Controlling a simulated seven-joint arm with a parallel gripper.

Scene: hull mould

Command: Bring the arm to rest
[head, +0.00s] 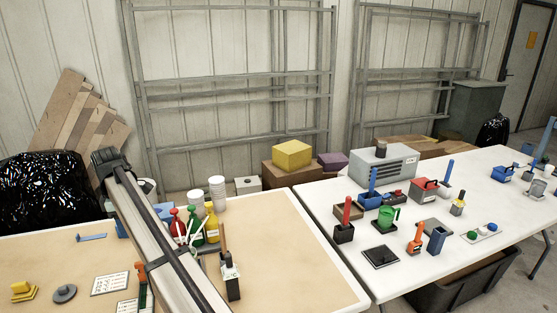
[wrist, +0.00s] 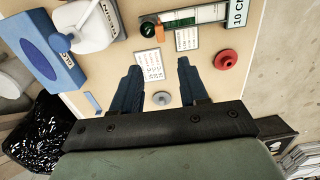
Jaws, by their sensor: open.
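My gripper (wrist: 159,65) shows in the wrist view with its two dark fingers spread apart and nothing between them. It is over the tan table (wrist: 210,95), which carries printed cards (wrist: 150,64) and a small grey disc (wrist: 158,98) below the fingers. A red round knob-like piece (wrist: 226,60) lies to the right of the fingers. In the head view my arm crosses the tan table (head: 290,260) from the lower middle up to the left; I cannot make out the fingers there.
A blue box (wrist: 45,45) and a white container (wrist: 90,25) stand at the wrist view's upper left. Red, green and yellow bottles (head: 195,226) stand close beside my arm. The white table (head: 330,210) at right holds many tools. A black bag (head: 45,195) sits at left.

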